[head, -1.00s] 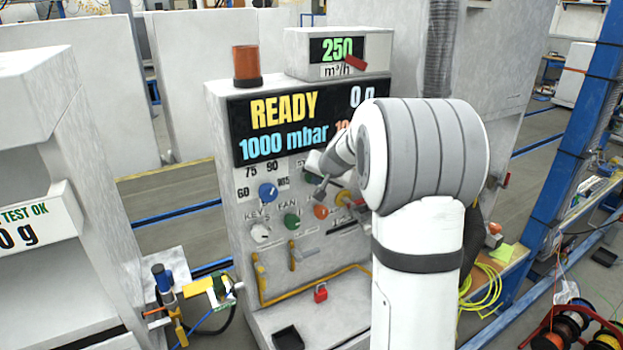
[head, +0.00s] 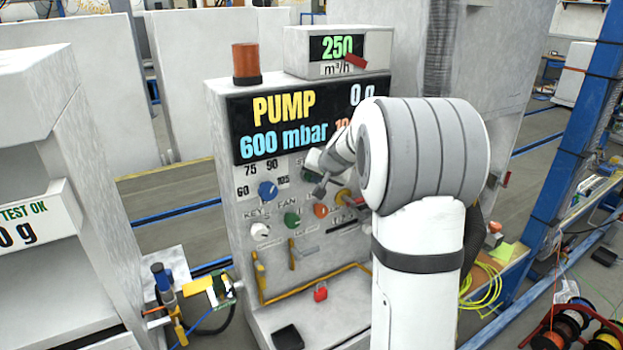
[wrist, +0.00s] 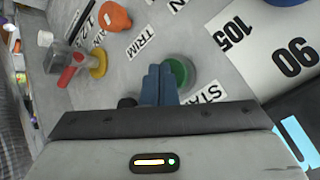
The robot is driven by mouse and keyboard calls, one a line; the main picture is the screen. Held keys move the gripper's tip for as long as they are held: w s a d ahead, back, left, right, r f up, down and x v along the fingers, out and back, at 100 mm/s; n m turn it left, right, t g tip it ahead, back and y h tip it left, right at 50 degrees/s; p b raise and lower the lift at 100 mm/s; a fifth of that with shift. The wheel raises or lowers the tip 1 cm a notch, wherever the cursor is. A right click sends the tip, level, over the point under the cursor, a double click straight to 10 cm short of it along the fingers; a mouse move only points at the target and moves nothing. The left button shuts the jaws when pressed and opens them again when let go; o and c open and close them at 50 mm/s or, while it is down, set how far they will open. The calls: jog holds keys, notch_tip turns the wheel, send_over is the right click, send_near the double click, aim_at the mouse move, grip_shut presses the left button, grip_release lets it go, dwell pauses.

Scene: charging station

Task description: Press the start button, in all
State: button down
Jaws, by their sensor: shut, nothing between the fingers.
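The start button (wrist: 178,72) is a round green button in a grey collar, beside a partly hidden label starting "STA" in the wrist view. My gripper (wrist: 158,70) is shut, its two blue fingers together with nothing between them. The fingertips overlap the button's near left edge in that view; I cannot tell whether they touch it. In the head view my arm hides most of the area around the button. The panel display (head: 283,106) reads PUMP, 600 mbar and 0 g.
A blue knob (head: 268,191), a green knob (head: 291,219), a white knob (head: 260,231) and an orange knob (head: 321,210) are on the panel. A red-tipped lever (wrist: 70,72) and yellow-based part stand near the fingers. A yellow rail (head: 310,286) runs below.

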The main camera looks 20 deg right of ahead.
jog(key=shift+s+d+b, duration=0.15)
jog(key=shift+s+b, duration=0.15)
jog(key=shift+s, duration=0.25)
jog(key=shift+s+d+b, duration=0.25)
jog(key=shift+s+b, duration=0.65)
jog(key=shift+s, duration=0.35)
jog(key=shift+s+d+b, duration=0.2)
jog(key=shift+s+b, duration=0.7)
jog(key=shift+s, duration=0.35)
jog(key=s+a+n+g, duration=0.2)
jog(key=s+a+n, duration=0.1)
jog(key=s+a, duration=0.85)
jog(key=s+a+f+n+g, duration=0.1)
jog(key=s+f, duration=0.2)
jog(key=s, duration=0.7)
jog(key=s+f+n+g, duration=0.2)
jog(key=s+f, duration=0.1)
jog(key=s, duration=0.7)
jog(key=shift+s+a+f+h, duration=0.15)
jog(key=shift+a+h, duration=0.25)
